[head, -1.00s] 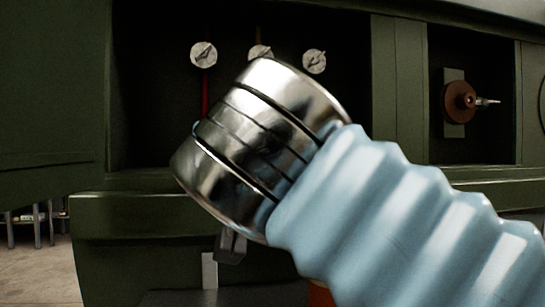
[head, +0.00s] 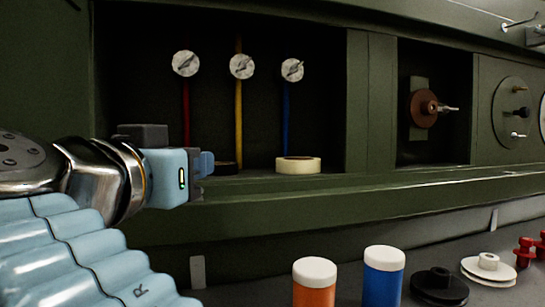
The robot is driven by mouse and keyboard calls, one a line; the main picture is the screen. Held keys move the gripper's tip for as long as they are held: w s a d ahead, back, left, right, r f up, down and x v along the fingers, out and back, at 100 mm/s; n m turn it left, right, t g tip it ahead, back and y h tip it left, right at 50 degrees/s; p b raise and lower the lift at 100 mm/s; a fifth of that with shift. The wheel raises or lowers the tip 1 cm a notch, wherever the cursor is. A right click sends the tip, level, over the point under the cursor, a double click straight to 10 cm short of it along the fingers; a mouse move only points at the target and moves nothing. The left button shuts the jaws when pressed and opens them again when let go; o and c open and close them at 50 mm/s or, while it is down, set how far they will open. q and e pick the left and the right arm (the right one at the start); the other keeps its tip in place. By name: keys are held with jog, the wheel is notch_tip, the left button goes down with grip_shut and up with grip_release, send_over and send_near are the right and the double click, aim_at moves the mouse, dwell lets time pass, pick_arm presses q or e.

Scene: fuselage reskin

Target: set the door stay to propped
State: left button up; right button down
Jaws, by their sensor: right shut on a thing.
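My right gripper (head: 203,168), its sleeve marked R, comes in at the left in front of the open bay (head: 325,110). Its jaws point right, above the bay's front sill, and are seen from the side. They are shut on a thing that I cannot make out. A green panel (head: 45,75), perhaps the door, stands left of the bay. I cannot pick out the door stay. My left gripper is not in view.
Three gauges (head: 241,66) sit in the bay above coloured lines. A cream tape roll (head: 298,166) and a dark ring (head: 226,168) lie on its floor. Below stand an orange bottle (head: 314,288), a blue bottle (head: 383,282), a black knob (head: 439,287) and white discs (head: 488,268).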

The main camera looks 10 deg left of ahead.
dwell(0.3)
jog(key=c, duration=1.1)
grip_release()
